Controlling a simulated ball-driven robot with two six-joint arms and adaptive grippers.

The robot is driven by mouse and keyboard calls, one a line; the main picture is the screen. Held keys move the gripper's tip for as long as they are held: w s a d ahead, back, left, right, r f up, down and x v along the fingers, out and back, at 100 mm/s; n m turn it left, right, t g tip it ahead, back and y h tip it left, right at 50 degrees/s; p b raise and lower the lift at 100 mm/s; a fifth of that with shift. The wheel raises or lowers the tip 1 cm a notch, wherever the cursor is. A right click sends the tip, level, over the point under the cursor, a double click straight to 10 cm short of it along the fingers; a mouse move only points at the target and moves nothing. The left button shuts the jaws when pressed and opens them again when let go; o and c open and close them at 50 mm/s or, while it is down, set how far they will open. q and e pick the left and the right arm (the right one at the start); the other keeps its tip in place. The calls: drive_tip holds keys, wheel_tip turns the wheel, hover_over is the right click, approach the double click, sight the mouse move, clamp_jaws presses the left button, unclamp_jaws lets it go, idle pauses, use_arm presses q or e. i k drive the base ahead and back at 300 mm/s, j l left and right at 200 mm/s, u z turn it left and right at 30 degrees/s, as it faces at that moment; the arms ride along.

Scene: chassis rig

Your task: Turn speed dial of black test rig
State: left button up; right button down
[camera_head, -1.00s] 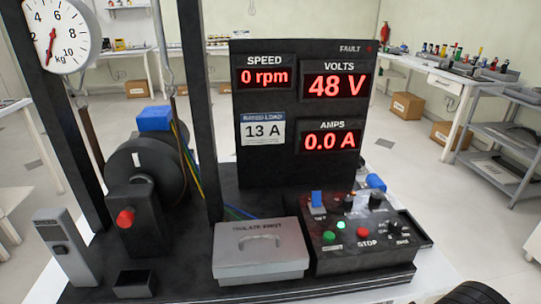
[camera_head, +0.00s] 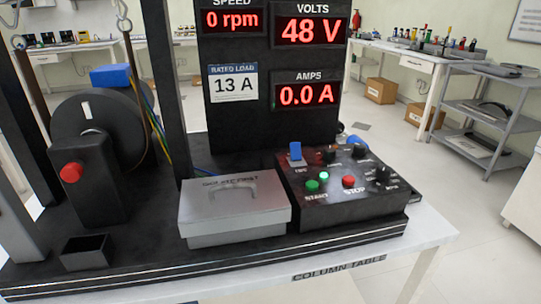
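The black test rig (camera_head: 235,130) stands on a white table. Its display reads 0 rpm, 48 V and 0.0 A. The black control box (camera_head: 320,203) at its front right has a black dial (camera_head: 383,175) near the right edge, with small markings around it that seem to read RPM. A second black knob (camera_head: 360,152) sits farther back. A green START button (camera_head: 312,186), a red STOP button (camera_head: 348,181), a lit white-green lamp (camera_head: 323,175) and a blue switch (camera_head: 296,150) are also on the box. Neither of my grippers is in view.
A grey lidded box (camera_head: 235,213) stands left of the control box. A black wheel (camera_head: 100,125), a red knob (camera_head: 71,173) and a small open black bin (camera_head: 86,252) are at the left. Dark uprights rise there.

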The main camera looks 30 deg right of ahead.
sight(383, 171)
drive_tip(key=l+z, duration=0.2)
drive_tip(key=z, duration=1.25)
